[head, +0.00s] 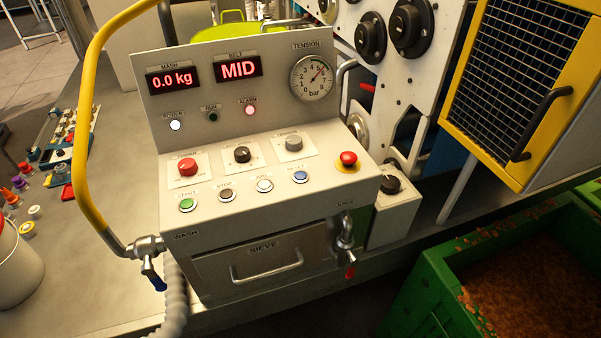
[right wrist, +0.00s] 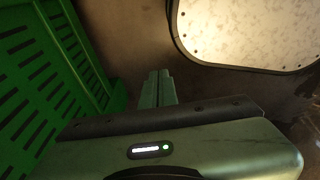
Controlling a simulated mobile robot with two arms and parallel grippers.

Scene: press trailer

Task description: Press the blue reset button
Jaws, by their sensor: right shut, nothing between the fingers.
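The blue reset button (head: 300,176) is at the right end of the lower row on the sloped face of the control panel (head: 240,205). A small label stands above it. In that row, left of it, are a green start button (head: 187,204), a brown stop button (head: 226,194) and a white button (head: 264,185). My right gripper (right wrist: 161,75) shows in the right wrist view, its fingers together and empty, near a green slatted crate and away from the panel. Neither gripper shows in the head view.
A red mushroom button (head: 348,159) sits on a yellow base right of the blue button. Black, red and grey knobs are above the row. A yellow hose (head: 88,130) curves along the left. A green crate (head: 432,270) stands at lower right; a yellow-framed mesh door (head: 520,75) hangs above.

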